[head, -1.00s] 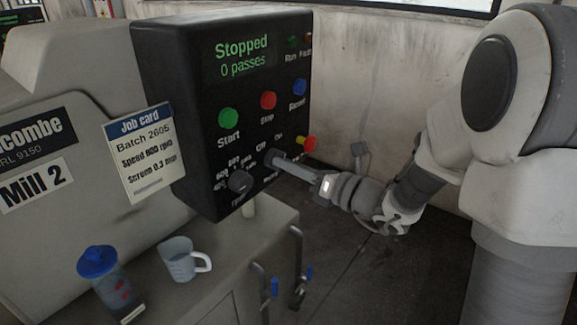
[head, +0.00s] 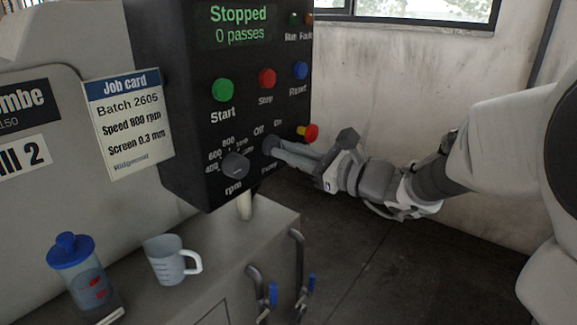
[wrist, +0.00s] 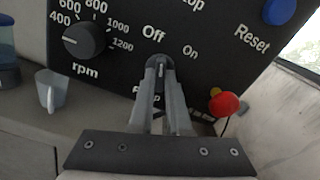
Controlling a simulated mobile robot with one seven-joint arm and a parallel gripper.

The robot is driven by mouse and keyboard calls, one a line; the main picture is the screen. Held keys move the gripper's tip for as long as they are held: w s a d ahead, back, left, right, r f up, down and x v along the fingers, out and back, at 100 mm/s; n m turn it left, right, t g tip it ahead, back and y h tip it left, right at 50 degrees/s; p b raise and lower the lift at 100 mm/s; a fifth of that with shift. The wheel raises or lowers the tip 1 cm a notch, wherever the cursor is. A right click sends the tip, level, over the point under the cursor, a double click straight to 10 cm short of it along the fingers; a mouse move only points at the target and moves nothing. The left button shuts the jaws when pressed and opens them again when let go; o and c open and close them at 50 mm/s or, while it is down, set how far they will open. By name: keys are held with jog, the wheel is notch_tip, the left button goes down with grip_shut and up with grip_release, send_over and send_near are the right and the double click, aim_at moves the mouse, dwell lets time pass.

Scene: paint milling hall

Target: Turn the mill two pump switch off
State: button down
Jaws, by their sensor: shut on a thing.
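The pump switch (head: 270,145) is a dark rotary knob on the black control panel (head: 188,110) of Mill 2, between the rpm dial and the red-and-yellow button. In the wrist view the pump switch (wrist: 160,73) sits below the "Off" and "On" marks, with its light pointer line near vertical, between them. The "Pump" label under it is partly hidden by my fingers. My gripper (wrist: 160,68) is shut on the switch, one finger on each side. In the head view my gripper (head: 277,150) reaches the panel from the right.
The rpm dial (head: 236,165) is left of the switch. The red button (head: 310,132) is close on its right. Start (head: 222,90), Stop (head: 266,78) and Reset (head: 300,70) buttons are above. A jug (head: 165,262), a blue-lidded container (head: 82,272) and blue-handled valves (head: 272,293) are below.

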jog(key=shift+f+n+b, duration=0.1)
jog(key=shift+n+b, duration=1)
jog(key=c, duration=0.9)
grip_release()
jog(key=p+v, duration=0.3)
jog(key=v, duration=1.4)
jog(key=shift+s+d, duration=0.2)
